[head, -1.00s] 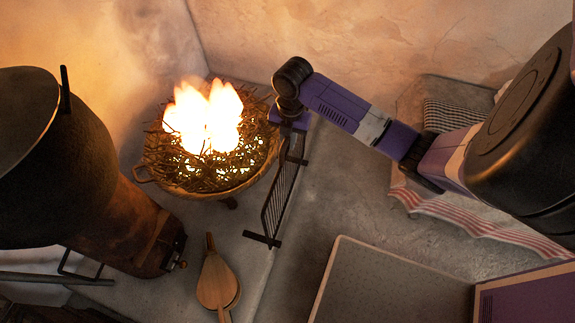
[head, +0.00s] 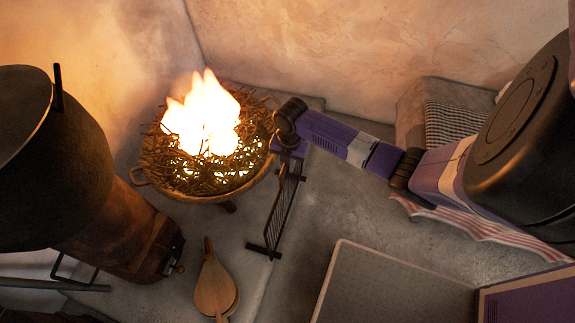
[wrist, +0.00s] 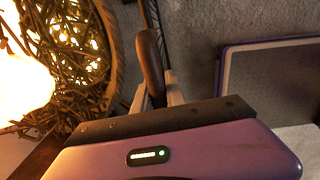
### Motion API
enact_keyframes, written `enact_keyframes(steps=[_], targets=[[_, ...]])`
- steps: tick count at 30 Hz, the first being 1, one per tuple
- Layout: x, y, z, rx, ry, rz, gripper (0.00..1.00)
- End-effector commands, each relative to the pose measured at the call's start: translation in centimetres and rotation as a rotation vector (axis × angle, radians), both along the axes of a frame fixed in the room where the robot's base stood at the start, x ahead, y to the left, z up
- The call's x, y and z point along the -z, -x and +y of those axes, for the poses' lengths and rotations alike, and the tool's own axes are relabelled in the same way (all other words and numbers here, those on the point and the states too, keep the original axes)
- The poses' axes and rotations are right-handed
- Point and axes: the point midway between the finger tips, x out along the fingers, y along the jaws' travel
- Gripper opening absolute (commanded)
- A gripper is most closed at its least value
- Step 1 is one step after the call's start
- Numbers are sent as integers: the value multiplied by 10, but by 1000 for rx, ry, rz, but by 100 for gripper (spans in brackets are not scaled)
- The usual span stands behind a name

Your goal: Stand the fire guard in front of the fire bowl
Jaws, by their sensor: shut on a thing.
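The fire bowl (head: 190,197) stands on the pale hearth with twigs and bright flames in it. The fire guard (head: 277,222), a dark barred panel with feet, is just right of the bowl, near the hearth's edge. My gripper (head: 289,155) is at the guard's top end, to the right of the bowl. In the wrist view my gripper (wrist: 159,92) is shut on the guard's brown handle (wrist: 150,62), with the bowl's rim (wrist: 118,60) close on the left. I cannot tell whether the guard's feet touch the floor.
Wooden bellows (head: 214,287) lie on the hearth in front of the bowl. A large dark pot (head: 50,170) over a rusty stove (head: 125,235) stands at the left. A striped cloth (head: 480,228) and a checked cloth (head: 450,122) lie at the right. Grey floor (head: 345,200) is clear right of the guard.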

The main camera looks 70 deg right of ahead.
Motion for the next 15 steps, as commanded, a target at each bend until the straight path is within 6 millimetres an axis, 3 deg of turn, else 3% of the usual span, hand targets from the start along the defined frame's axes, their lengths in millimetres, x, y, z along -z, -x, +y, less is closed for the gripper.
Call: enact_keyframes(steps=[11, 12, 15], targets=[[1, -1, -1, 0, 2, -4, 0], [2, 0, 0, 0, 0, -1, 22], [2, 0, 0, 0, 0, -1, 38]])
